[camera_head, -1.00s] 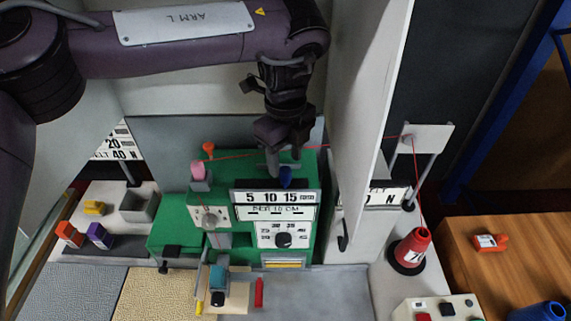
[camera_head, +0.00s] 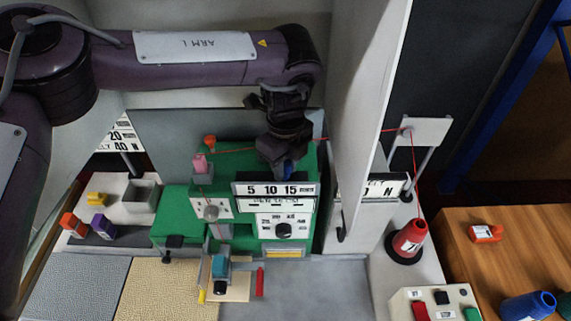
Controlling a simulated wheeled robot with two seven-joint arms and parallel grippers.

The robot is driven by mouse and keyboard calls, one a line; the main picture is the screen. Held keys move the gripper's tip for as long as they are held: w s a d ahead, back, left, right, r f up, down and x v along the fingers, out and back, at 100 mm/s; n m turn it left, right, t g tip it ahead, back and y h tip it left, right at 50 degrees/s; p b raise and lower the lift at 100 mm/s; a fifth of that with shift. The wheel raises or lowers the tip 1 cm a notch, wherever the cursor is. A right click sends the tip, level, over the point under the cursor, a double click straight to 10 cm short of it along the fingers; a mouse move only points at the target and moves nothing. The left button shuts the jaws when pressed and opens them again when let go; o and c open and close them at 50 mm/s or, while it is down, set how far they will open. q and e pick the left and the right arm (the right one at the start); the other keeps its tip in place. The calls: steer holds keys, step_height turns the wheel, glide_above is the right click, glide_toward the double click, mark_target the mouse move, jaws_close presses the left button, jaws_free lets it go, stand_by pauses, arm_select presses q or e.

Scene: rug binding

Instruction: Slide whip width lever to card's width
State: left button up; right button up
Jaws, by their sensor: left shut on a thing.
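The green machine (camera_head: 180,229) stands on the bench in the middle of the view. A white scale plate (camera_head: 250,189) marked 5, 10 and 15 is on its upper front. My right gripper is not in view.
A round black dial (camera_head: 283,230) sits below the card strip. Red thread runs from the machine past a tall white panel (camera_head: 367,130) to a red cone (camera_head: 409,240). A button box (camera_head: 405,301) is at the lower right.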

mark_target(267, 178)
arm_select(q)
steer(key=shift+a, duration=1.8)
jaws_close()
steer(key=shift+a+r, duration=0.1)
steer(key=shift+a, duration=0.3)
steer(key=shift+d, duration=0.15)
steer(key=o, duration=1)
jaws_free()
steer(key=shift+d, duration=0.15)
